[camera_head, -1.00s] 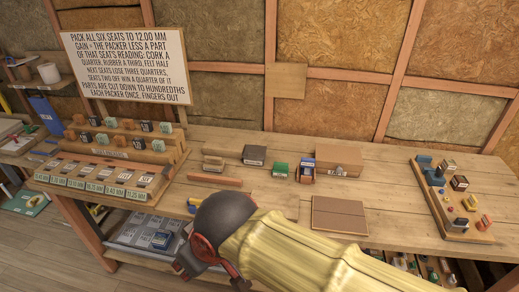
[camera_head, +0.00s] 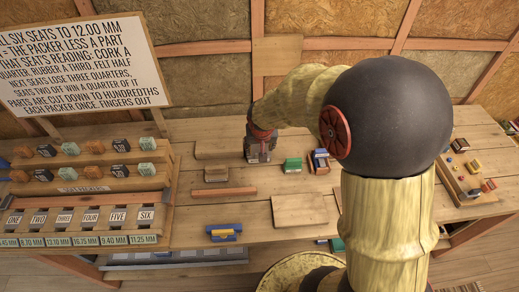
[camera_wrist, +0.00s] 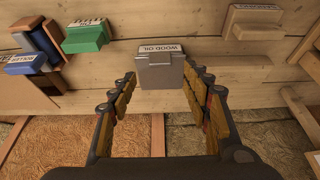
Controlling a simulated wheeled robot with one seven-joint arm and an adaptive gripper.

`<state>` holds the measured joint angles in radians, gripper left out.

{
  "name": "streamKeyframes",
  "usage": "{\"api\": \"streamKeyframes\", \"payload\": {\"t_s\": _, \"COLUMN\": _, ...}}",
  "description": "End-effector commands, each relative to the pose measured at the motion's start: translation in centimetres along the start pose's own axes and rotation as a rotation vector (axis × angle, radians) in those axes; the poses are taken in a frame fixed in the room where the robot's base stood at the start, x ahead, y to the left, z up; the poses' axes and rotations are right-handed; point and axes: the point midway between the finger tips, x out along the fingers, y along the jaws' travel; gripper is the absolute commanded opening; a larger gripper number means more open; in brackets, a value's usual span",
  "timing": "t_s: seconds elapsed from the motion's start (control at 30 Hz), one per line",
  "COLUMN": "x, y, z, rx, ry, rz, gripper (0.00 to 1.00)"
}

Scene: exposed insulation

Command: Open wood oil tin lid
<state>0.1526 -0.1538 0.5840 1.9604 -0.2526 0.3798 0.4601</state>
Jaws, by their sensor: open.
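The wood oil tin (camera_wrist: 160,70) is a small grey box with a white "WOOD OIL" label on its top edge, and its lid (camera_wrist: 162,50) looks closed. In the wrist view it stands at the far end of the gap between my fingers. My gripper (camera_wrist: 160,82) is open, with one finger to each side of the tin and nothing seen gripped. In the head view my gripper (camera_head: 259,138) points down at the tin's place on the bench, largely covering it. Whether the fingers touch the tin cannot be told.
A green tin (camera_head: 292,165) and a blue-and-brown box (camera_head: 319,161) stand right of the tin. Wooden blocks (camera_head: 216,173) lie to its left. A rack of labelled seats (camera_head: 90,200) fills the left of the bench. A tray of small parts (camera_head: 460,175) is at right.

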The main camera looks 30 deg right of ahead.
Motion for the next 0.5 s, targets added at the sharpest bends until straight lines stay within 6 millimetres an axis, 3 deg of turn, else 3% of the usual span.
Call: {"api": "streamKeyframes", "payload": {"t_s": 0.5, "x": 6.9, "y": 0.0, "z": 0.1, "rx": 0.002, "ry": -0.001, "rz": 0.000, "gripper": 0.48}}
